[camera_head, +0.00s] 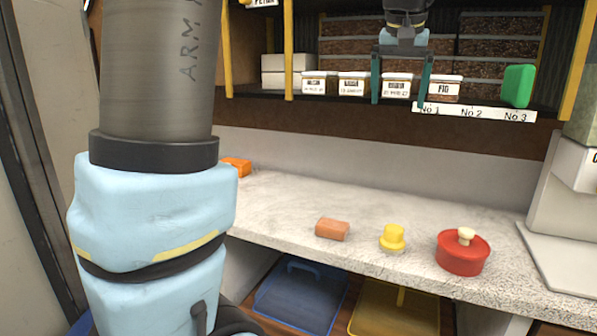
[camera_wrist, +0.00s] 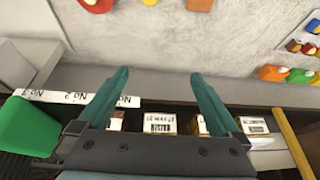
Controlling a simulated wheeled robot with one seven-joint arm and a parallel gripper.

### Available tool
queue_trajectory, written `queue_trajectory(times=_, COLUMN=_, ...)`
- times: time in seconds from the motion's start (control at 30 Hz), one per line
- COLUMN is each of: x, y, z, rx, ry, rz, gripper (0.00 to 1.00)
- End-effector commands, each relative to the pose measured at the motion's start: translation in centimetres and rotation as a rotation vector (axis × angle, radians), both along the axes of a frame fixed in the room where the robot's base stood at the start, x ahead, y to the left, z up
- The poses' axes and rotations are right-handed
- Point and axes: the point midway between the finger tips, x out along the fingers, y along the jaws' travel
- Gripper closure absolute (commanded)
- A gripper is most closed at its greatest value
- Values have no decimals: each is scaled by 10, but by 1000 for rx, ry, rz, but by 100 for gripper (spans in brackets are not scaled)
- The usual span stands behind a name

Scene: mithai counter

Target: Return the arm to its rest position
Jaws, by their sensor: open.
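My gripper (camera_head: 400,98) is in the upper right of the head view, raised in front of the shelf. Its two teal fingers point down and stand apart, with a labelled tub (camera_head: 397,86) showing between them from this angle. In the wrist view my gripper (camera_wrist: 158,76) is open, with nothing held between the fingertips. My arm is extended toward the shelf; its large blue and grey link fills the left of the head view and hides part of the counter.
The shelf holds several labelled tubs, a No 1 to No 3 strip (camera_head: 472,113) and a green block (camera_head: 517,86). On the counter (camera_head: 290,205) are a brown block (camera_head: 332,229), a yellow piece (camera_head: 392,237), a red lidded pot (camera_head: 463,252) and an orange item (camera_head: 237,167). Blue (camera_head: 300,295) and yellow (camera_head: 395,310) trays sit below.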

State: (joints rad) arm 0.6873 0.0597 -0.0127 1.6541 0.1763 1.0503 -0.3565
Motion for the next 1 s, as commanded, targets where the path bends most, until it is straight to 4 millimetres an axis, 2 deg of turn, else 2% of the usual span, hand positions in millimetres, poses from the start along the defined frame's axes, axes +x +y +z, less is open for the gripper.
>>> queue_trajectory(times=0.13, x=10, y=54, z=-63, rx=26, ry=58, rz=48, gripper=0)
queue_trajectory(times=0.27, x=3, y=117, z=-132, rx=38, ry=120, rz=106, gripper=0)
queue_trajectory(times=0.4, x=-26, y=184, z=-200, rx=39, ry=186, rz=178, gripper=0)
queue_trajectory(times=0.5, x=-55, y=222, z=-238, rx=36, ry=224, rz=226, gripper=0)
queue_trajectory(times=0.6, x=-82, y=247, z=-263, rx=32, ry=250, rz=265, gripper=0)
queue_trajectory(times=0.7, x=-100, y=260, z=-277, rx=29, ry=267, rz=289, gripper=0)
queue_trajectory(times=0.8, x=-108, y=266, z=-283, rx=28, ry=272, rz=298, gripper=0)
queue_trajectory(times=1.0, x=-110, y=266, z=-284, rx=28, ry=274, rz=298, gripper=1)
